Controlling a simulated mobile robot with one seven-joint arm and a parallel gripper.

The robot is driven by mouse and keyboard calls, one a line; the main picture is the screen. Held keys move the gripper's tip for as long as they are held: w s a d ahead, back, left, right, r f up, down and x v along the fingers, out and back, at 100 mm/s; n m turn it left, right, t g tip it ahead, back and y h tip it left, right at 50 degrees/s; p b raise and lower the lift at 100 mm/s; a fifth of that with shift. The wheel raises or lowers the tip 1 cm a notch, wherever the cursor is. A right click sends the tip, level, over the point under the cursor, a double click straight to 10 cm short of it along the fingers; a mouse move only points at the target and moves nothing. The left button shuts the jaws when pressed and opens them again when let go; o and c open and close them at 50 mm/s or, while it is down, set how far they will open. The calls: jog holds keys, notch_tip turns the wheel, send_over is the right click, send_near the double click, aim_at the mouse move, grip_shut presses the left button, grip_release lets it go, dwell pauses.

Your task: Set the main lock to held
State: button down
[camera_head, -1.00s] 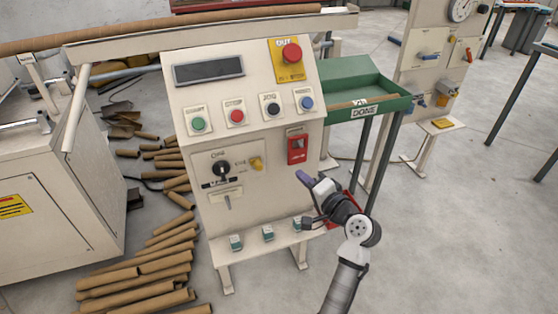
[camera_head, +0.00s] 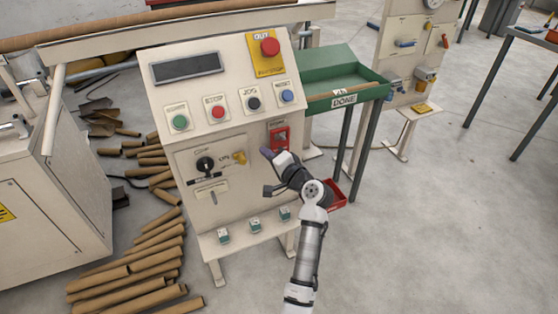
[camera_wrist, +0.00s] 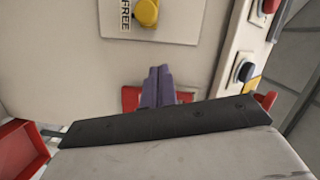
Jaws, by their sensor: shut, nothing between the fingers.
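My gripper (camera_head: 267,153) is shut and empty, its purple fingers held together. In the head view its tips appear between a yellow knob (camera_head: 239,158) and a red switch plate (camera_head: 279,139) on the cream control panel (camera_head: 223,120). In the wrist view the fingers (camera_wrist: 158,74) point towards the panel face. The yellow knob (camera_wrist: 145,12) is at the top there, apart from them, beside the word FREE. The red plate (camera_wrist: 130,98) is partly hidden behind the fingers and gripper body. I cannot read which control is marked as the main lock.
A black rotary knob (camera_head: 205,164) is left of the yellow knob. Green, red, black and blue push buttons line the panel above. A green tray (camera_head: 345,87) stands to the right. Cardboard tubes (camera_head: 125,275) lie on the floor at left.

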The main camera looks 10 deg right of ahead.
aim_at(240, 159)
jog(key=shift+s+a+f+p, duration=0.15)
jog(key=shift+a+f, duration=0.05)
jog(key=shift+a, duration=0.4)
jog(key=shift+s+a+f+p, duration=0.2)
jog(key=shift+a+f, duration=0.05)
jog(key=shift+a, duration=0.4)
jog(key=shift+s+a+f+p, duration=0.15)
jog(key=shift+a+f, duration=0.05)
jog(key=shift+a, duration=0.4)
jog(key=shift+a, duration=0.1)
jog(key=a, duration=0.1)
jog(key=s+a, duration=0.1)
jog(key=a, duration=0.1)
jog(key=a+p, duration=0.1)
jog(key=a, duration=0.1)
jog(key=shift+s, duration=0.35)
jog(key=shift+d, duration=0.1)
jog(key=shift+w, duration=0.1)
